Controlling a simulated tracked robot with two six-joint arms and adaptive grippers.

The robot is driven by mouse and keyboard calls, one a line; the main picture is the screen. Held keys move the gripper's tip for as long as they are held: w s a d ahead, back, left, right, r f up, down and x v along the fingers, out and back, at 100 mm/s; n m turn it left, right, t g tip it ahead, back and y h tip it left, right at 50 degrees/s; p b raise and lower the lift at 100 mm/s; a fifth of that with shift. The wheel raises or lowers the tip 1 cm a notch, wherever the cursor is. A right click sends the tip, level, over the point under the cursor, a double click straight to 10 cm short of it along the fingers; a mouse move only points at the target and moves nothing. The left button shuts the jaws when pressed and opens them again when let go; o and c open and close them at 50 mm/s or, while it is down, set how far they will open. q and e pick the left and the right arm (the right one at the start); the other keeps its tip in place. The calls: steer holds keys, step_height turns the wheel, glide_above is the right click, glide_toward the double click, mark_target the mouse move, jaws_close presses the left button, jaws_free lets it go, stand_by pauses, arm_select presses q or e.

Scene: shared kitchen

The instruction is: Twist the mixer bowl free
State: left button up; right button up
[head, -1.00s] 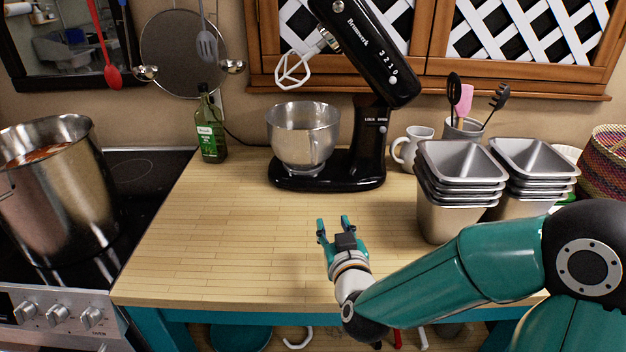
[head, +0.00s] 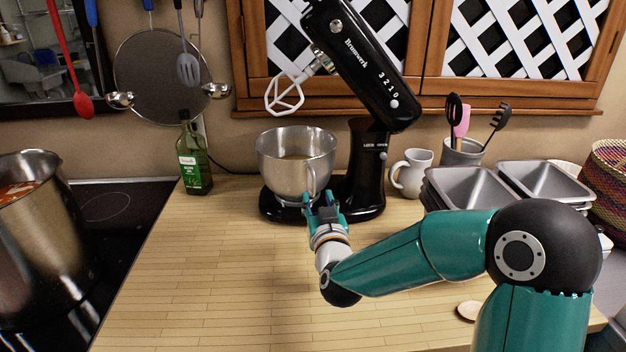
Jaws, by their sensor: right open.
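The steel mixer bowl (head: 290,165) stands upright on the black base of the mixer (head: 365,165), with something yellowish inside. A bowl handle (head: 311,183) shows at its front right. The mixer head (head: 362,62) is tilted up, and its white beater (head: 286,96) hangs clear above the bowl. My right gripper (head: 322,204) is open just in front of the bowl's lower right side, with its fingers near the handle. I cannot tell whether the fingers touch the bowl. My left gripper is not in view.
A green bottle (head: 193,155) stands left of the mixer. A white jug (head: 411,173), a utensil pot (head: 461,155) and stacked loaf tins (head: 475,186) stand to the right. A large pot (head: 38,235) sits on the hob at left. The counter's left front (head: 200,270) is clear.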

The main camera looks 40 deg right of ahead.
mark_target(314, 184)
steer(key=p+x, duration=0.1)
steer(key=x, duration=0.6)
steer(key=shift+w+d+p, duration=0.2)
steer(key=shift+w+p, duration=0.1)
steer(key=shift+p, duration=0.1)
jaws_close()
stand_by(0.4)
steer(key=shift+s+d+n+t+y+b, duration=0.2)
steer(key=shift+d+n+t+y+b, duration=0.4)
steer(key=shift+b, duration=1.1)
steer(key=shift+d+r+y, duration=0.1)
steer(key=shift+d+y, duration=0.2)
steer(key=shift+y, duration=0.3)
steer(key=shift+b, duration=0.4)
steer(key=shift+s+d+n+y+b, duration=0.1)
steer(key=shift+d+n+y+b, duration=0.85)
steer(key=shift+b, duration=0.85)
